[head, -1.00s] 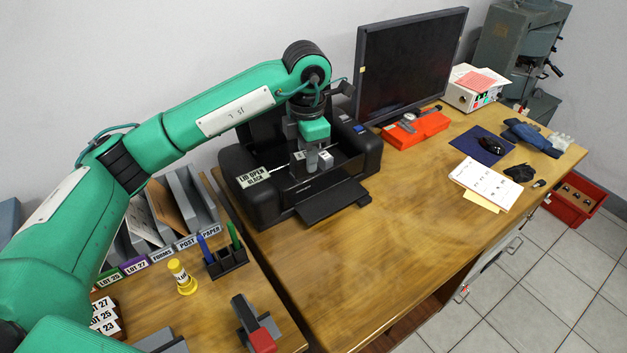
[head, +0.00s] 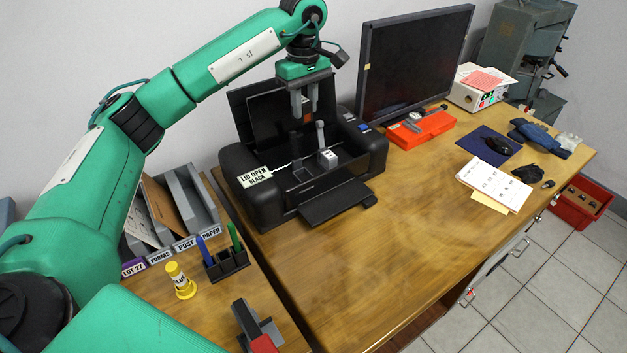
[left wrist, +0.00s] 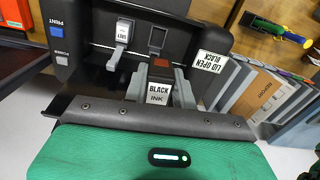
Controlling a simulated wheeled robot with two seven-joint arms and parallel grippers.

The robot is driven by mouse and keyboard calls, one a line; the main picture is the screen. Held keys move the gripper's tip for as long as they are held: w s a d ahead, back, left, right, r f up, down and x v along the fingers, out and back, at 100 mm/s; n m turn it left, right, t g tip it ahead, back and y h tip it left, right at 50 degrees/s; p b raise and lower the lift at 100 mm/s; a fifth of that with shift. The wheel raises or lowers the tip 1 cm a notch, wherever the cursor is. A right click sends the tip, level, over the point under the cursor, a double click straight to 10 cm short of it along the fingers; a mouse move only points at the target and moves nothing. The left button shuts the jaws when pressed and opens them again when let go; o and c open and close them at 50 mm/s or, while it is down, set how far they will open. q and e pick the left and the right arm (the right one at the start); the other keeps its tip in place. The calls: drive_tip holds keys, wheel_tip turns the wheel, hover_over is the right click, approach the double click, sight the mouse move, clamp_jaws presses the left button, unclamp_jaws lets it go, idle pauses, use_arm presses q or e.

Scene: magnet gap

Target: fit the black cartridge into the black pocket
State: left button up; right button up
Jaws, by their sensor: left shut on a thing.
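My left gripper (head: 305,108) is raised above the open black printer (head: 250,200) and is shut on the black cartridge. In the left wrist view the cartridge (left wrist: 159,94), with a white "BLACK INK" label, sits between the two grey fingers (left wrist: 160,88). In the head view I cannot make it out clearly. A dark pocket (left wrist: 157,40) shows in the printer beyond it, beside another cartridge (left wrist: 123,32) with a white-topped label and a grey stem. That cartridge also shows in the head view (head: 328,158). My right gripper is not in view.
A "LID OPEN BLACK" sign (head: 254,177) is on the printer's left front. The raised lid and the monitor (head: 415,65) stand behind and to the right. File trays (head: 185,205) and a pen holder (head: 227,264) are at left.

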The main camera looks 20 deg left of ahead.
use_arm(q)
drive_tip(key=shift+w+a+r, duration=0.1)
drive_tip(key=shift+w+a, duration=0.05)
drive_tip(key=shift+w+m, duration=0.1)
drive_tip(key=shift+m, duration=0.3)
wheel_tip(320, 180, down, 16)
drive_tip(key=shift+p, duration=0.7)
wheel_tip(320, 180, down, 3)
drive_tip(key=shift+f, duration=0.6)
drive_tip(key=o, duration=0.9)
drive_tip(key=shift+o, duration=0.2)
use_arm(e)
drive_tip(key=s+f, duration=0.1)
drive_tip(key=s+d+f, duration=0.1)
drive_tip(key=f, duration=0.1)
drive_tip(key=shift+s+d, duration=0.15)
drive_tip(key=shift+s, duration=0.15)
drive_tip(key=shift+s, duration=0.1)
